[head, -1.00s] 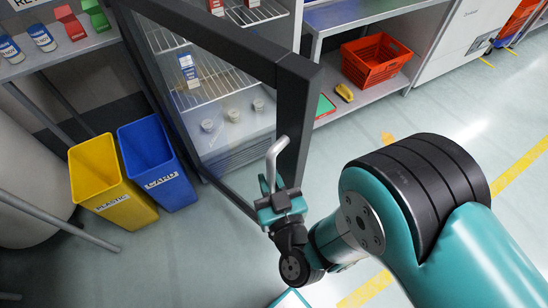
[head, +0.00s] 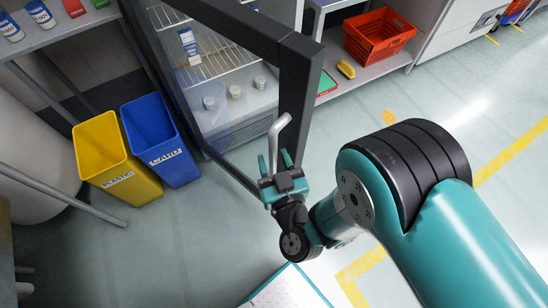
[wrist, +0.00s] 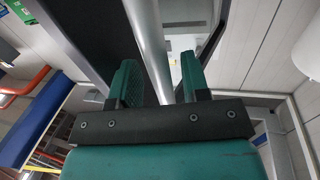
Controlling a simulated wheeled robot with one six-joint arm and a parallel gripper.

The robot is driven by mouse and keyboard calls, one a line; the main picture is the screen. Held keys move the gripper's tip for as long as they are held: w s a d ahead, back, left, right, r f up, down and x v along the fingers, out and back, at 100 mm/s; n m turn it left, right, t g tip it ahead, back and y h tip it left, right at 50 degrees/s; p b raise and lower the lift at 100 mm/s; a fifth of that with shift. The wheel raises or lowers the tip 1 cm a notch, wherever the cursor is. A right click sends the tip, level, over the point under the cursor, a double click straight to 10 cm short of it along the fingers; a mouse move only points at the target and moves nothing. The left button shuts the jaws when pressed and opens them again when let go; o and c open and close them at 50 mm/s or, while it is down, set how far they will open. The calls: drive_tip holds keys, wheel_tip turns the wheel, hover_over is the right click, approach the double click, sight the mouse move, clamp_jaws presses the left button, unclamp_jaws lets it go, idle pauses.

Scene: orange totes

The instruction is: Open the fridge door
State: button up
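The fridge (head: 240,143) stands at the top centre of the head view. Its dark-framed glass door (head: 303,85) is swung out from the body, and shelves and small cups show through the glass. A pale metal handle (head: 279,130) sits on the door's outer edge. My gripper (head: 276,160) is at the lower end of the handle, its teal fingers spread apart. In the wrist view the handle (wrist: 152,45) runs between the two fingers (wrist: 158,80), with a gap at the right finger. Contact with the left finger cannot be told.
Yellow (head: 108,155) and blue (head: 157,140) bins stand left of the door. An orange basket (head: 378,45) and a yellow object (head: 346,69) lie on a shelf at right. A white-topped item (head: 288,290) is at the bottom edge. Floor between bins and arm is clear.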

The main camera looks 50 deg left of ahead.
drive_tip(key=shift+r, duration=0.1)
drive_tip(key=shift+s+d+p, duration=0.15)
drive_tip(key=shift+p, duration=0.15)
drive_tip(key=p+v, duration=1.7)
drive_tip(key=p, duration=0.5)
